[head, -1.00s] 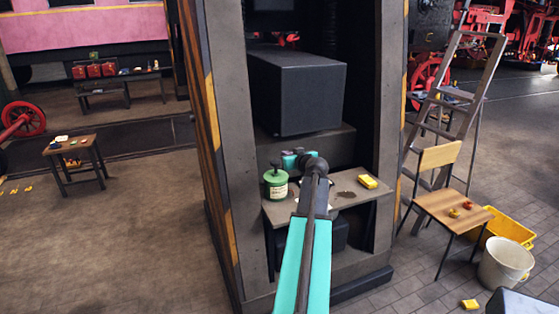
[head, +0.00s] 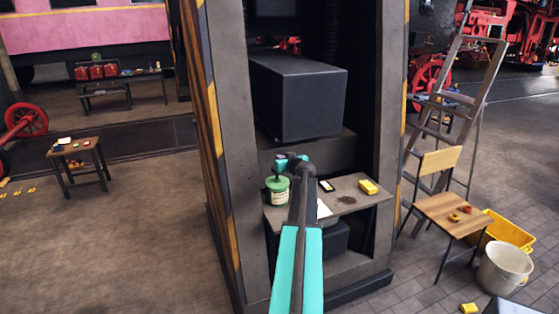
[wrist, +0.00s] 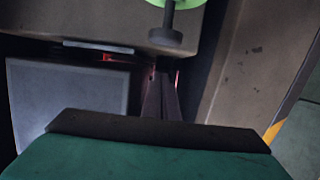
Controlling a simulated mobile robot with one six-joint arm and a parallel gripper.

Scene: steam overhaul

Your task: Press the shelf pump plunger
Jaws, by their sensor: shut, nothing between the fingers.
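The shelf pump (head: 277,193) is a green bottle with a pale label and a dark plunger, standing at the left end of the shelf (head: 360,200). In the wrist view its dark plunger (wrist: 166,38) and part of the green body (wrist: 187,4) show upside down at the top edge. My gripper (head: 279,163) is at the pump's top in the head view, its tips small and partly hidden. In the wrist view my gripper's dark fingers (wrist: 161,97) are shut and empty, pointing toward the plunger, with a visible gap. Contact is not seen.
A large dark box (head: 300,95) sits above, between the pillars. A chair (head: 450,212), ladder and white bucket (head: 505,267) stand to the right.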

